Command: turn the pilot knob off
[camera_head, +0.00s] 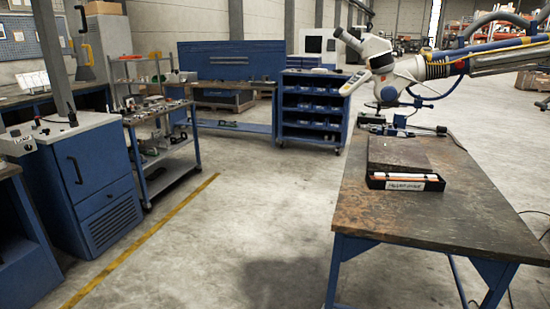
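I cannot pick out the pilot knob for certain. At the left, a small light panel (16,140) on the corner of the blue cabinet (88,185) has a lettered tag and small dark round parts, too small to read or to tell their setting. A thin black lever (72,116) stands on the cabinet's light top. Neither of my grippers is in view.
A wooden-topped table (430,215) stands at the right, with a dark slab (403,155), a labelled black tray (405,184) and the microscope arm (500,62). A tool cart (165,150) stands beside the cabinet. The middle floor is clear.

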